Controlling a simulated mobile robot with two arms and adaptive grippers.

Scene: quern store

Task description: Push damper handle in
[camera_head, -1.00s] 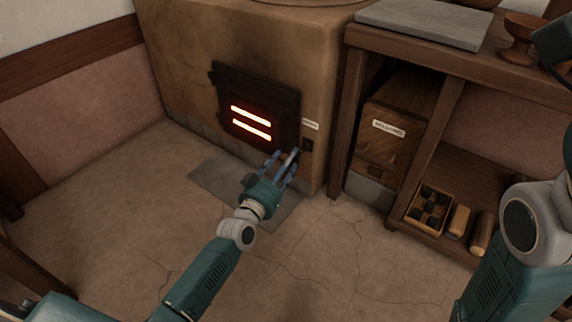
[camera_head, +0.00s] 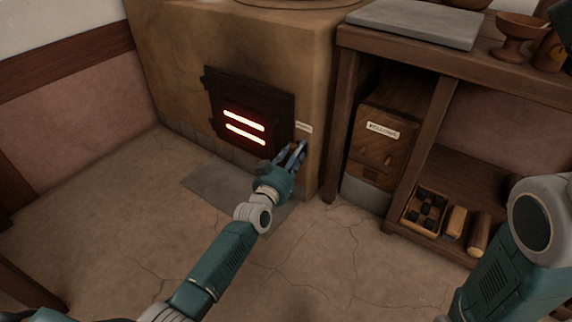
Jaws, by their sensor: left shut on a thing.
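The damper sits on the front of the clay stove (camera_head: 165,60), right of the black fire door (camera_head: 250,108) and below a small white label (camera_head: 303,128). My left gripper (camera_head: 297,148) is at the damper, shut on its handle, and its fingers hide most of the handle. How far the handle stands out cannot be told. Of my right side, only a teal and grey arm (camera_head: 500,262) shows at the right edge; its gripper is out of view.
Two slots in the fire door glow orange. A wooden bench (camera_head: 343,105) stands right of the stove, with a labelled wooden box (camera_head: 385,118) and a divided tray (camera_head: 410,219) below. A grey plate (camera_head: 205,183) lies on the floor before the stove. The floor at left is clear.

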